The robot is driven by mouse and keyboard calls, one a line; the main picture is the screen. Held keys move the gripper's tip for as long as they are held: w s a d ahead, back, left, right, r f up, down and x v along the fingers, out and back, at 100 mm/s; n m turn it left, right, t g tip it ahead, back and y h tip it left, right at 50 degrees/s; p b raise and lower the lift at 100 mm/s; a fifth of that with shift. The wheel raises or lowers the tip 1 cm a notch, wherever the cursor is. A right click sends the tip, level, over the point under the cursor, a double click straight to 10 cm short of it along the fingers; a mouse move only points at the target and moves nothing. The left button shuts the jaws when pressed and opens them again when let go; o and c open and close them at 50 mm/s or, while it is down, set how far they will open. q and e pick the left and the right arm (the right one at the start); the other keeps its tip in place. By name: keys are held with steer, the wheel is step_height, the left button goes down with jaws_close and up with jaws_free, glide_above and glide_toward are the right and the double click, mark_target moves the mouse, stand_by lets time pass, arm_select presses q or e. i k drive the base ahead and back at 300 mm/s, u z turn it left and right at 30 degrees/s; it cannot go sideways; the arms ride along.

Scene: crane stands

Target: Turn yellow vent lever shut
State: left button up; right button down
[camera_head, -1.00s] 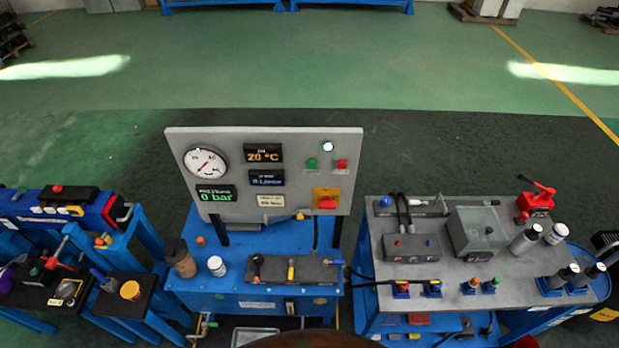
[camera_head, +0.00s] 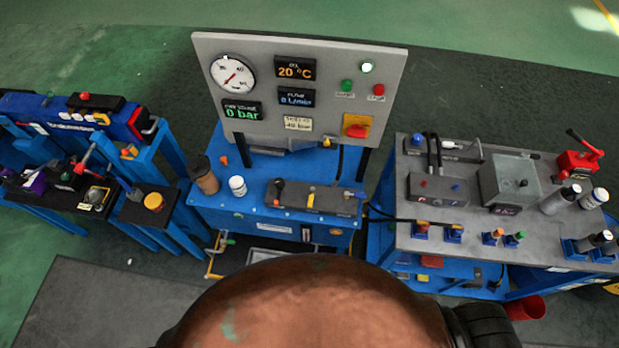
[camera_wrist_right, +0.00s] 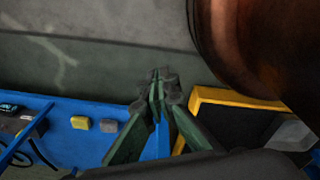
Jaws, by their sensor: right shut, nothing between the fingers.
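The yellow vent lever (camera_head: 311,197) stands upright on a dark grey valve block (camera_head: 330,203) at the front of the blue stand (camera_head: 222,207), in the head view. A black lever (camera_head: 278,188) is to its left and a blue-tipped lever (camera_head: 352,194) to its right on the same block. My right gripper (camera_wrist_right: 160,82) is shut and empty in the right wrist view, with dark floor behind its fingertips. Neither gripper shows in the head view, so the distance to the lever cannot be told. My left gripper is not in view.
A grey gauge panel (camera_head: 300,130) reading 0 bar rises behind the block. A brown cup (camera_head: 205,177) and a white jar (camera_head: 237,186) stand left of it. A grey bench (camera_head: 470,235) with bottles is at right. A large brown rounded shape covers the bottom.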

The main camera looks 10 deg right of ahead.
mark_target(310, 206)
steer(key=z, duration=1.5)
steer(key=k, duration=0.55)
steer(key=u, duration=1.5)
